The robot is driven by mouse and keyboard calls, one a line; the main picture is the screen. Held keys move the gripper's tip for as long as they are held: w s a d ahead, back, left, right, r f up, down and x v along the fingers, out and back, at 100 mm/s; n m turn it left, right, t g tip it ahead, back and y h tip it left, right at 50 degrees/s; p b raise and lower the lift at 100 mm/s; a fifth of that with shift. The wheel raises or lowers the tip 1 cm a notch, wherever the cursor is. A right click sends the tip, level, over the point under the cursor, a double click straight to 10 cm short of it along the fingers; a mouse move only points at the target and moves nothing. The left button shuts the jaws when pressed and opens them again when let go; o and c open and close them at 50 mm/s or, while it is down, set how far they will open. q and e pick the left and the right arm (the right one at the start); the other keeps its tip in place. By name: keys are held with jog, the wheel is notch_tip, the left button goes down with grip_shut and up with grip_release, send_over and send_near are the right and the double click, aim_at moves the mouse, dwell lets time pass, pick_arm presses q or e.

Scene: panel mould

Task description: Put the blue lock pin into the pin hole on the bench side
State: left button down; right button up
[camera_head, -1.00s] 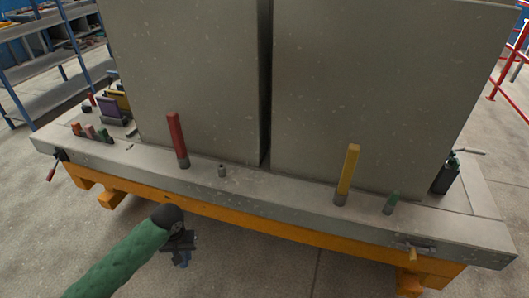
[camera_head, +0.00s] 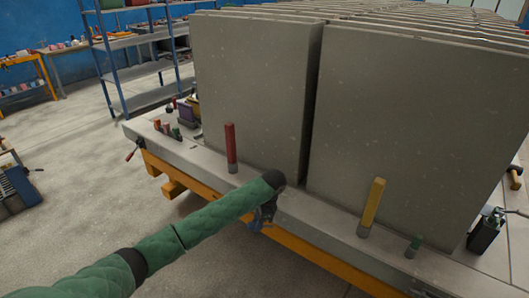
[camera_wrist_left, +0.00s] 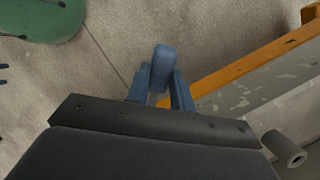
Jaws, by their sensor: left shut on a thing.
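My left gripper (camera_head: 262,220) is in front of the bench's near edge, below and beside the top, on the end of my green-sleeved arm. In the left wrist view its two blue fingers (camera_wrist_left: 160,88) are shut on the blue lock pin (camera_wrist_left: 162,62), which sticks out beyond them, over the floor beside the orange rail. A short grey socket (camera_wrist_left: 284,148) with a dark round opening shows at the lower right of that view, apart from the pin. In the head view my wrist seems to hide this socket. My right gripper is in neither view.
A red pin (camera_head: 231,146), a yellow pin (camera_head: 372,206) and a short green pin (camera_head: 414,245) stand along the concrete edge. Tall grey panels (camera_head: 254,100) rise close behind. The orange rail (camera_head: 310,255) runs below the edge. Open floor (camera_head: 75,185) lies left.

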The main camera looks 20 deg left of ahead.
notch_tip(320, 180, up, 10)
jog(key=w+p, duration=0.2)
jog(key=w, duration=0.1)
pick_arm(q)
jog(key=w+a+r+m+t+y+p, duration=0.1)
jog(key=w+a+r+m+t+y, duration=0.2)
jog(key=w+r+m+t+y, duration=0.5)
jog(key=w+r+m+t, duration=0.7)
jog(key=w+r, duration=0.2)
jog(key=w, duration=0.3)
jog(key=shift+a+m+y, duration=0.15)
jog(key=shift+m+y, duration=0.15)
jog(key=shift+m, duration=0.1)
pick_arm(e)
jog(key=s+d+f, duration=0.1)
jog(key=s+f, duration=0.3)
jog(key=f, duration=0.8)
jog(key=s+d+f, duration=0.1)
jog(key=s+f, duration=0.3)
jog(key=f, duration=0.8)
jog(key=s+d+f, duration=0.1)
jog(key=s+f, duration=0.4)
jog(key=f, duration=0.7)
pick_arm(q)
jog(key=shift+r, duration=0.2)
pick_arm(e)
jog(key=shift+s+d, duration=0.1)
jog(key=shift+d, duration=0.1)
